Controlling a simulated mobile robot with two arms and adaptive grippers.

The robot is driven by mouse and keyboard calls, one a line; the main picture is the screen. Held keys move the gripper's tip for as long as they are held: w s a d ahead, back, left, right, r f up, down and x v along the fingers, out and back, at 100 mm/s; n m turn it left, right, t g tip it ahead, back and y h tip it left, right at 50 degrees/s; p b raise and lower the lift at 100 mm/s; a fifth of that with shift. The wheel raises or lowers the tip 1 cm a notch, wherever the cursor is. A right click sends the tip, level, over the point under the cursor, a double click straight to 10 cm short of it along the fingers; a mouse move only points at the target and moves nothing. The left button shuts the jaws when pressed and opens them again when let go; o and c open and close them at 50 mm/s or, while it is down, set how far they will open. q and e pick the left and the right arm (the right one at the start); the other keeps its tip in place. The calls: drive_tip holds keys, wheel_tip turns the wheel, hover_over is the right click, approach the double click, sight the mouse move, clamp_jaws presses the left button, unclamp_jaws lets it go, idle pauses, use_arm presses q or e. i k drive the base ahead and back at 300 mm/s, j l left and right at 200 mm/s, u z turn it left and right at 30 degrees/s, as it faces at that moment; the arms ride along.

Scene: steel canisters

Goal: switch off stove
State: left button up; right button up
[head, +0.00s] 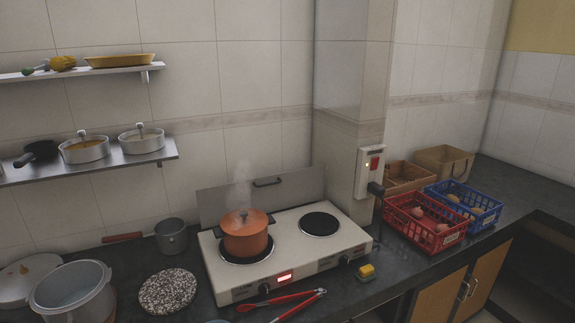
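The stove (295,247) is a white two-plate electric cooktop on the dark counter. An orange lidded pot (247,238) sits on its left plate, with steam rising above it. The right plate (320,224) is bare. A red lit display (285,277) glows on the front panel. A left knob (264,288) and a right knob (345,260) flank it; their settings are too small to read. A wall socket (370,170) with a red switch and a black plug (376,189) is on the pillar right of the stove. Neither of my grippers shows.
Red-handled tongs (285,302) and a yellow sponge (366,271) lie in front of the stove. A speckled round mat (167,291), a grey saucepan (171,237) and a large pot (75,293) are left. Red (424,221) and blue (464,204) crates stand right.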

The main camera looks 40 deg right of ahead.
sight(375, 162)
drive_tip(key=z, duration=1.75)
